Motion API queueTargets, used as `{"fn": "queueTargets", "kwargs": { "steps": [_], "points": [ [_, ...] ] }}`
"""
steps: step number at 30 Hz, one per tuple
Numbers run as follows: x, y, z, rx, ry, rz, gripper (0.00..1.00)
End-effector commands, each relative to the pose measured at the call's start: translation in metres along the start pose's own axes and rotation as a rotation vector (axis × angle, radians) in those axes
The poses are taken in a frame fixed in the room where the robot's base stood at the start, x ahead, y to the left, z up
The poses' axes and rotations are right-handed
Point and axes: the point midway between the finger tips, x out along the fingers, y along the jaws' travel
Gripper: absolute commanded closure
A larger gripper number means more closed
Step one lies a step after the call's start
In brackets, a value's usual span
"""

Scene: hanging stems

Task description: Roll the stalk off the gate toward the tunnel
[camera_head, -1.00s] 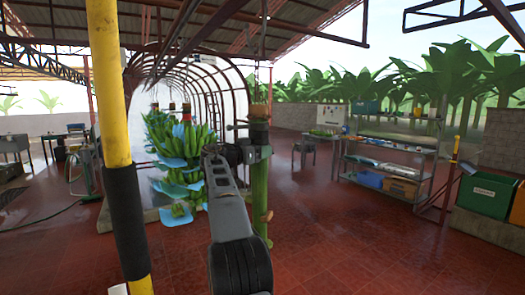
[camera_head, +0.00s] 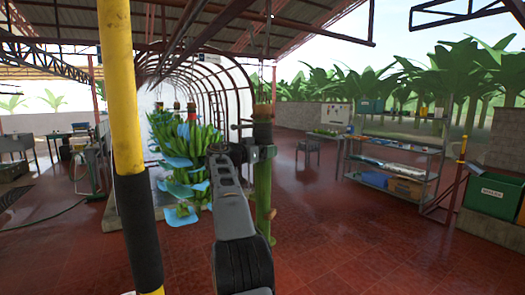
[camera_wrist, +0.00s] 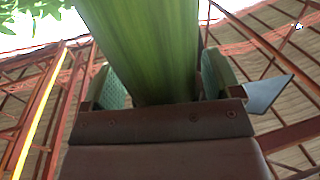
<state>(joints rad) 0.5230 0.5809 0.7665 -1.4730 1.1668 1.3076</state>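A thick green stalk (camera_head: 263,195) hangs upright at the middle of the head view, with a brown upper end. My gripper (camera_head: 262,152) reaches it from the front at upper height. In the wrist view the stalk (camera_wrist: 150,50) fills the space between my two finger pads (camera_wrist: 165,92), and both pads appear to touch its sides. The arched tunnel (camera_head: 240,72) stands behind and to the left. A bunch of green bananas with blue sheets (camera_head: 186,150) hangs at its mouth, left of the stalk. I cannot clearly make out the gate or the stalk's overhead hanger.
A yellow and black post (camera_head: 122,110) stands close on the left. A metal shelf unit (camera_head: 395,160) with bins stands to the right, with a green bin (camera_head: 490,193) beyond it. The red tiled floor (camera_head: 340,240) between is clear. Roof beams run overhead.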

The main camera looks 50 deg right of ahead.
Motion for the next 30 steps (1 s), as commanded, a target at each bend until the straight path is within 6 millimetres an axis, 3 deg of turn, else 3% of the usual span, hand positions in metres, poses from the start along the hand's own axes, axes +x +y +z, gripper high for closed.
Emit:
{"fn": "queueTargets", "kwargs": {
  "steps": [11, 24, 30],
  "points": [
    [-0.008, 0.000, 0.002, 0.002, 0.001, 0.000, 0.14],
    [-0.093, -0.001, 0.003, 0.003, 0.000, -0.003, 0.14],
    [-0.122, -0.001, 0.002, 0.001, 0.000, -0.001, 0.14]
  ]
}}
